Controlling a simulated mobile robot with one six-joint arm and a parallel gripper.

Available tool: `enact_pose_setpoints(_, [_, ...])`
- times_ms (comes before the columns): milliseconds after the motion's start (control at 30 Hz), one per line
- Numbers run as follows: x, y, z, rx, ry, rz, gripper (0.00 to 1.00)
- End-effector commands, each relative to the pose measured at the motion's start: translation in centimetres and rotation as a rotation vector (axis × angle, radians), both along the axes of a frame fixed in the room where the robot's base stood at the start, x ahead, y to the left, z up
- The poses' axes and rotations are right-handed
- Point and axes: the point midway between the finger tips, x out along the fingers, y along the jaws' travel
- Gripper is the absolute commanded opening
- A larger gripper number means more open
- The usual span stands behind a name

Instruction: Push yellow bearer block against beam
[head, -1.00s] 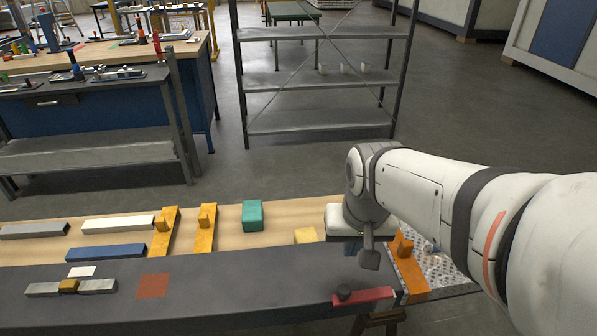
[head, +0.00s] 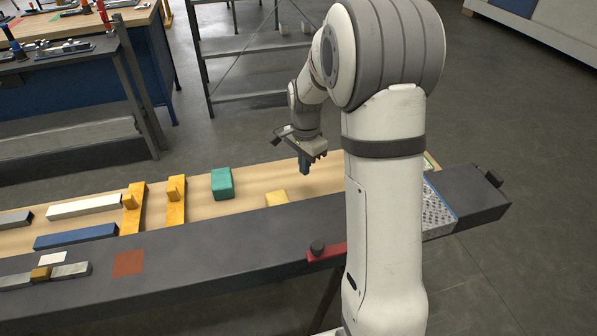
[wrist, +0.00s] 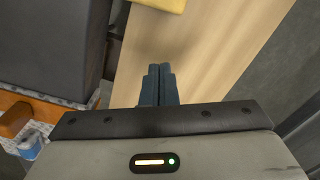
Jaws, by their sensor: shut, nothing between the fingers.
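The yellow bearer block (head: 277,197) sits on the wooden board just behind the long dark grey beam (head: 215,250). The beam hides its near lower side, so I cannot tell from the head view whether they touch. In the wrist view the block (wrist: 165,4) shows only partly at the top edge, near the beam (wrist: 60,45). My gripper (head: 305,172) points down over the board, to the right of the block and behind the beam. Its dark fingers (wrist: 158,68) are together and empty, apart from the block.
A green block (head: 222,184) and two orange brackets (head: 134,208) stand on the board (head: 245,199) further left. A red clamp piece (head: 327,253) lies on the beam's front. An orange bracket (wrist: 17,118) shows at left in the wrist view. The board beside my fingers is clear.

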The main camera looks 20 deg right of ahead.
Motion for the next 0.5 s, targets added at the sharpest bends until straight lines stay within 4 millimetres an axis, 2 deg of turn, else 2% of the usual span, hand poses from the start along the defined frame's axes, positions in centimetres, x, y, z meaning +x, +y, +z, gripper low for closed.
enact_pose_setpoints(367, [-0.2, 0.1, -8.1, 0.001, 0.006, 0.003, 0.00])
enact_pose_setpoints(500, [-1.0, 2.0, -8.1, 0.000, 0.001, 0.008, 0.00])
